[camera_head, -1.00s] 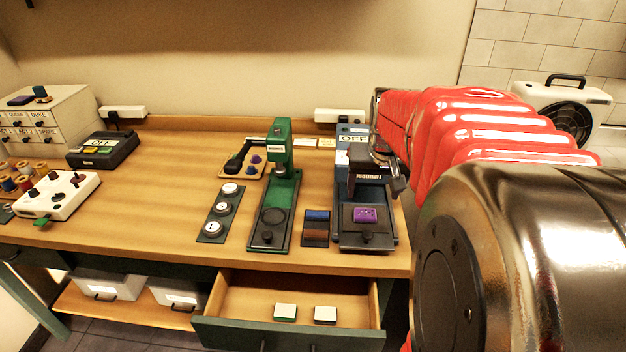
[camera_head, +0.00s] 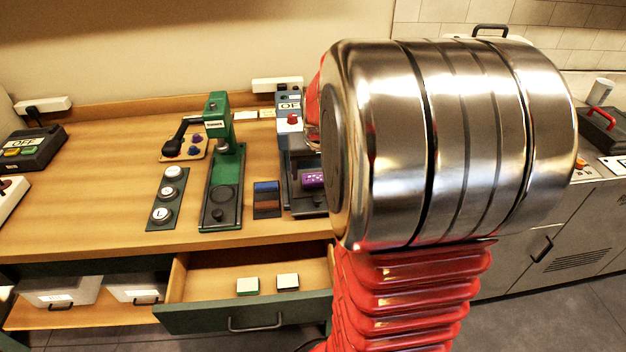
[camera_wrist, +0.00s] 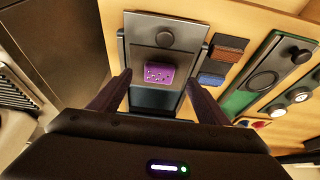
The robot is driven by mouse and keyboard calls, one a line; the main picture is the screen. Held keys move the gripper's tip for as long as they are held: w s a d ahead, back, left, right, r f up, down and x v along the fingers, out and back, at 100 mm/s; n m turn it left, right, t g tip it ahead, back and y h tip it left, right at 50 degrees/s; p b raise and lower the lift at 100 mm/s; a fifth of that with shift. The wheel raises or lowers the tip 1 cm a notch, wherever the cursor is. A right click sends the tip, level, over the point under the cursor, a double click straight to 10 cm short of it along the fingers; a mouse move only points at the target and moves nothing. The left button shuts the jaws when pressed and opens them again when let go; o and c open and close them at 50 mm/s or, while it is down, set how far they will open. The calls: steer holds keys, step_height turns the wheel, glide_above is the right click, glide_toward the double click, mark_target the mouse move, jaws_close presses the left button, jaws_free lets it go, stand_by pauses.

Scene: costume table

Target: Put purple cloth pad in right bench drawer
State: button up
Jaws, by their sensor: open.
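The purple cloth pad (camera_head: 313,180) lies on the dark plate of the blue press (camera_head: 292,155) at the right end of the bench, partly behind my arm. In the wrist view the purple pad (camera_wrist: 159,74) shows between and beyond the fingertips of my gripper (camera_wrist: 158,82). My gripper is open with nothing in it; whether its fingers touch the plate I cannot tell. The head view hides it behind my steel arm link. The bench drawer (camera_head: 245,314) under the right part of the bench is pulled open and holds two small pale-topped blocks (camera_head: 248,286).
The green press (camera_head: 220,180) stands left of the blue one, with a strip of round weights (camera_head: 166,198) beside it. A blue and brown pad holder (camera_head: 267,199) lies between the presses. White bins (camera_head: 60,291) sit below the bench. Grey cabinets stand at right.

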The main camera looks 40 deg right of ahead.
mark_target(314, 182)
steer(key=shift+x, duration=2.55)
steer(key=shift+s, duration=0.15)
steer(key=shift+c, duration=0.6)
steer(key=c, duration=1.1)
step_height(314, 182, up, 10)
steer(key=shift+f, duration=0.1)
